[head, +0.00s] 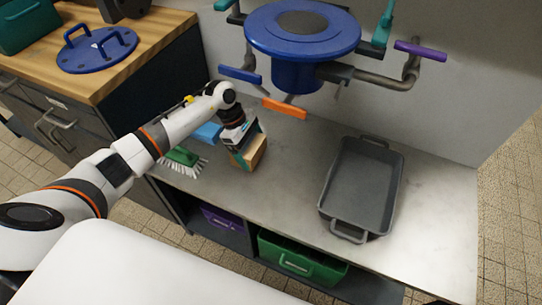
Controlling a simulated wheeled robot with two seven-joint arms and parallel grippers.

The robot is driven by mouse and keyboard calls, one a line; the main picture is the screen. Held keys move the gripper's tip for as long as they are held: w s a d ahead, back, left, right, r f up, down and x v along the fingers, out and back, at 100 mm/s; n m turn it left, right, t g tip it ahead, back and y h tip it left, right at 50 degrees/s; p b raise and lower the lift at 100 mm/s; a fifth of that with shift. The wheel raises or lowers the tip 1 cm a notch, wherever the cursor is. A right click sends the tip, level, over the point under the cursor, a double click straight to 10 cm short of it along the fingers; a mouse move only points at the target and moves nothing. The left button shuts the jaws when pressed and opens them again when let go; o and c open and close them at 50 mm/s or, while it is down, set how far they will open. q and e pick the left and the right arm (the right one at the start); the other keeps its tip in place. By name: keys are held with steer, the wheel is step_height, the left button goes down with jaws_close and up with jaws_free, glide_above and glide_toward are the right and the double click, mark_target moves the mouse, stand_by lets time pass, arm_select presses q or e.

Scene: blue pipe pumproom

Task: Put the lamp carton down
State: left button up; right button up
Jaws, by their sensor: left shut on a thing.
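The gripper's fingers are mostly hidden by the wrist and the carton. The carton is slightly tilted in the picture, and I cannot tell whether its base touches the worktop. My right gripper is not in the picture.
A green brush (183,158) and a blue item (208,132) lie left of the carton. A grey tray (362,185) stands right. A blue round vessel (302,40) with pipes and coloured handles overhangs the back. The worktop between carton and tray is clear.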

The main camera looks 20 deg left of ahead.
arm_select(q)
steer(key=d, duration=0.6)
steer(key=shift+s+d+f+p, duration=0.15)
steer(key=shift+f+p, duration=0.1)
steer(key=shift+p, duration=0.05)
steer(key=shift+f, duration=0.35)
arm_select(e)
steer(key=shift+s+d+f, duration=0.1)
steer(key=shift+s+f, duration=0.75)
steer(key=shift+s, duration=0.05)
arm_select(q)
steer(key=shift+f, duration=0.1)
steer(key=o, duration=0.7)
steer(key=shift+o, duration=0.2)
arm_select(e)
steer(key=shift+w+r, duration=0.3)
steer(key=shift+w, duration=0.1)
